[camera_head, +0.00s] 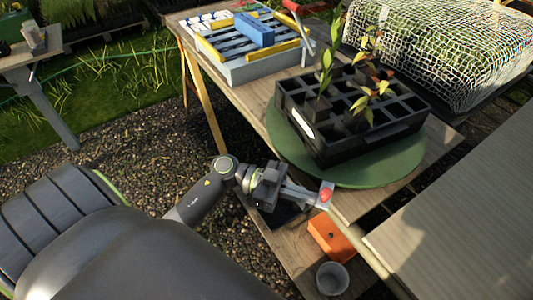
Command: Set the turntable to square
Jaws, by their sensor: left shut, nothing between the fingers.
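The round green turntable (400,174) lies on the wooden table (262,95), near its corner. A black celled tray (375,143) stands on it and hides most of its top. The tray's sides look askew to the table's edges. A few leafy seedlings (326,72) stand in the tray, and a white label (303,131) is on its left corner. My left gripper (325,195) is shut and empty, just in front of the turntable's near rim, by the table's edge. I cannot tell whether it touches the rim. My right gripper is not in view.
A blue and yellow slatted frame (222,49) stands at the table's far end. A net-covered heap (440,45) is behind the tray. An orange box (331,238) and a grey cup (332,278) sit on a lower board. A grey slatted surface (470,215) fills the right.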

